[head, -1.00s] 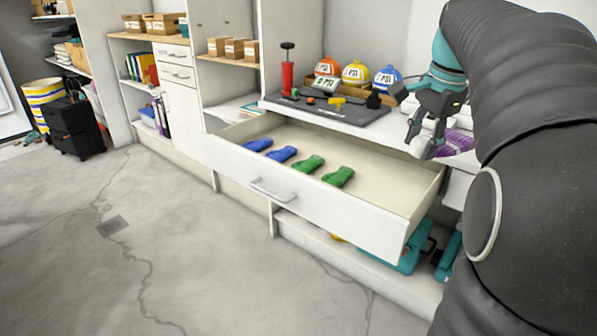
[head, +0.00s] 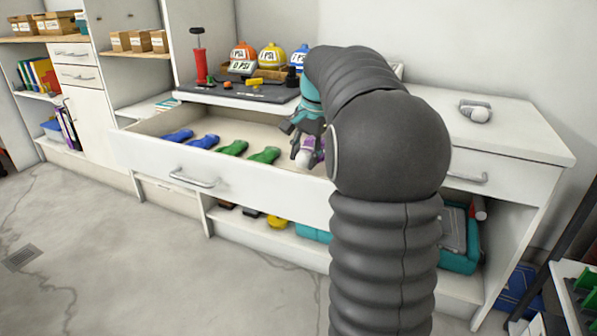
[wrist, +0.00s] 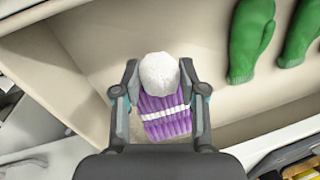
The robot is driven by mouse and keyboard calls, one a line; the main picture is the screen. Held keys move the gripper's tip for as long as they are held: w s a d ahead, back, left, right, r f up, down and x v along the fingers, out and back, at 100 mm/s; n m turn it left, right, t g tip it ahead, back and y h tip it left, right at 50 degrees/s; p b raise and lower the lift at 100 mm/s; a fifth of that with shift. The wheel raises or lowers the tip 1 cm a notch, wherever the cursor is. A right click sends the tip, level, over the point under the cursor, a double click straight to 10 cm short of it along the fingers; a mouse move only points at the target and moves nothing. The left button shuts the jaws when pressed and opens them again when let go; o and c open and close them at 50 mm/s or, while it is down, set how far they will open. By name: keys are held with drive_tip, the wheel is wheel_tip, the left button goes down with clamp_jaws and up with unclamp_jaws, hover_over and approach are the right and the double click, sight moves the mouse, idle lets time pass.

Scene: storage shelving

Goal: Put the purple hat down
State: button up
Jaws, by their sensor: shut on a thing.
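The purple hat (wrist: 166,112) is knitted, with a white stripe and a white pompom. My gripper (wrist: 158,80) is shut on it, with one finger on each side near the pompom. In the head view, my gripper (head: 304,138) and a small part of the hat (head: 319,151) show over the right part of the open drawer (head: 240,184), right of the green gloves. My arm hides the drawer's right end. I cannot tell whether the hat touches the drawer floor.
Two green gloves (head: 264,155) and two blue gloves (head: 203,142) lie in the drawer, left of my gripper. The white counter (head: 500,125) at right is mostly clear, with a small white item.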

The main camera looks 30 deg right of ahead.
drive_tip(key=shift+w+a+f, duration=0.3)
drive_tip(key=shift+w+f, duration=0.15)
drive_tip(key=shift+w, duration=0.15)
drive_tip(key=shift+f+b, duration=0.5)
drive_tip(key=shift+f, duration=1.5)
drive_tip(key=shift+f, duration=0.15)
drive_tip(key=o, duration=1.3)
drive_tip(key=shift+c, duration=0.2)
drive_tip(key=r, duration=0.3)
drive_tip(key=s+r+p, duration=0.1)
drive_tip(key=r, duration=0.3)
drive_tip(key=d+r+p, duration=0.1)
drive_tip(key=r, duration=0.3)
drive_tip(key=shift+s+r, duration=0.15)
drive_tip(key=shift+s, duration=0.25)
drive_tip(key=shift+s+r+p, duration=0.15)
drive_tip(key=shift+r+p, duration=0.15)
drive_tip(key=shift+r, duration=0.1)
